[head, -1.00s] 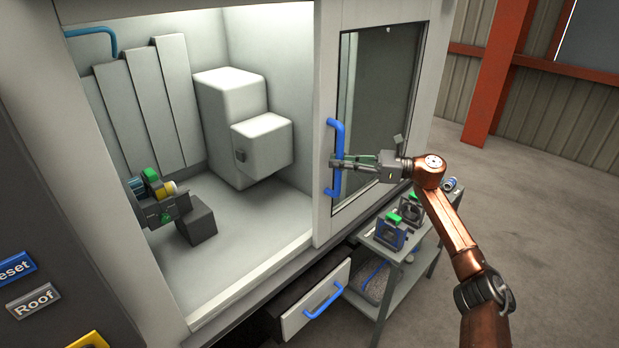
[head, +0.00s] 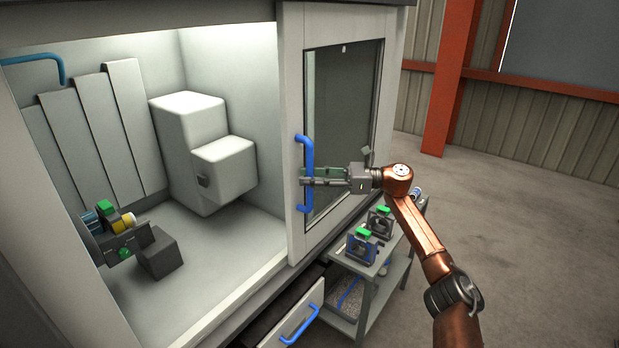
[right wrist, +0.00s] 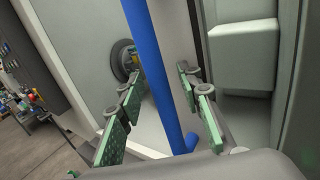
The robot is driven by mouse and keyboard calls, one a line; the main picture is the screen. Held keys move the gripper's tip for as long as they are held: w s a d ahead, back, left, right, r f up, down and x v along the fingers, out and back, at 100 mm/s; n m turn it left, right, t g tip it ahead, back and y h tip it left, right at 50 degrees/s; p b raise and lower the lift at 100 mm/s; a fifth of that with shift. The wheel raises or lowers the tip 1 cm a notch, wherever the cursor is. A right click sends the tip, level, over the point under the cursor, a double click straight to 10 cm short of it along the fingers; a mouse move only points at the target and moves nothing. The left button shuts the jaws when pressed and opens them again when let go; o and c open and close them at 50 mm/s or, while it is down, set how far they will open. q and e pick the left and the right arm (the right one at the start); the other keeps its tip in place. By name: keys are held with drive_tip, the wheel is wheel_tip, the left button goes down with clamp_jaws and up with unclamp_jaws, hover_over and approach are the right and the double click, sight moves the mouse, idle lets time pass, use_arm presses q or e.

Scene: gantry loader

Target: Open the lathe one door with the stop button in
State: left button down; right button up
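The lathe door (head: 292,60) is a pale panel with a dark window. It stands at the right of the machine front, with the wide opening left of it uncovered. Its blue upright handle (head: 307,150) is on the door's left side. My right gripper (head: 304,180) is at the handle's lower half. In the right wrist view the blue handle (right wrist: 153,60) passes between the two green-padded fingers, which stand apart with gaps on both sides. My left gripper is not in view. The stop button is not in view.
Inside the machine are a white stepped block (head: 188,120) and a dark fixture with green and yellow parts (head: 125,235). A drawer with a blue handle (head: 300,325) juts out below the door. A grey cart (head: 377,270) with green-topped vises stands beside it. Floor at right is clear.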

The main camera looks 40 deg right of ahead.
drive_tip(key=v, duration=1.2)
drive_tip(key=shift+w, duration=0.1)
idle(0.4)
